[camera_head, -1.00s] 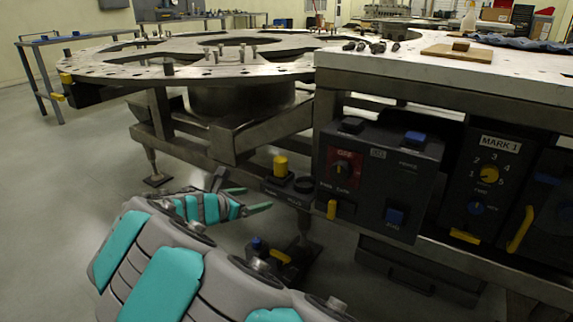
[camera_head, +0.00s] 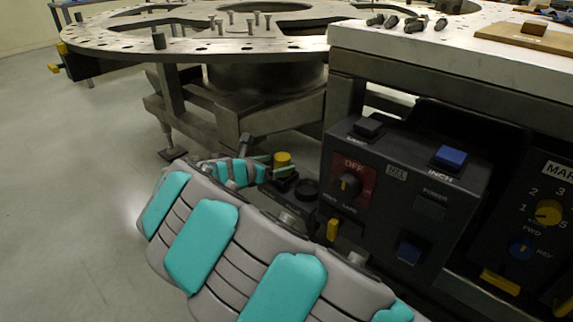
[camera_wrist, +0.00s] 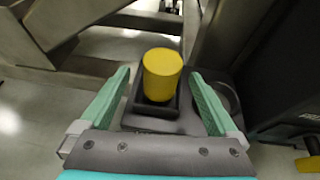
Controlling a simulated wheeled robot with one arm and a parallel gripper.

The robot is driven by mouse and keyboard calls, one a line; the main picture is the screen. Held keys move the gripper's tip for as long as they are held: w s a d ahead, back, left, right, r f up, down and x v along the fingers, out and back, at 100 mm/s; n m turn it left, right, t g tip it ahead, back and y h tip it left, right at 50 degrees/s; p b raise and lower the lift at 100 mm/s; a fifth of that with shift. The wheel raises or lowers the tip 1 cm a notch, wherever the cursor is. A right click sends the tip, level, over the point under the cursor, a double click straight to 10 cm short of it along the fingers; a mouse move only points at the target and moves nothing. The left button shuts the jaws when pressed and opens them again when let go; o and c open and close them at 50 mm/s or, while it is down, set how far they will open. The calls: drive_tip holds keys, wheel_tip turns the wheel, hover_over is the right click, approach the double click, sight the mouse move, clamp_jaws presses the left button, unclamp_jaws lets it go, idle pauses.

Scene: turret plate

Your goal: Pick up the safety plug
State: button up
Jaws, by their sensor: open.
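The safety plug appears to be the yellow cylinder (camera_wrist: 162,75) standing upright in a dark square socket (camera_wrist: 152,112) in the wrist view. Its yellow top also shows in the head view (camera_head: 283,158). My gripper (camera_wrist: 162,88) is open, with one green finger on each side of the plug. A gap shows between the plug and each finger, so it is not held. In the head view my gripper (camera_head: 262,165) is beside the plug, partly hidden behind my arm.
A round empty holder (camera_head: 306,189) sits right of the plug. A black control box (camera_head: 400,195) with an OFF switch stands close on the right. The steel turret plate (camera_head: 200,42) and white table (camera_head: 470,62) are above. Open floor (camera_head: 75,200) lies left.

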drive_tip(key=x, duration=0.6)
drive_tip(key=shift+d, duration=0.1)
drive_tip(key=shift+r, duration=0.1)
clamp_jaws()
idle(0.6)
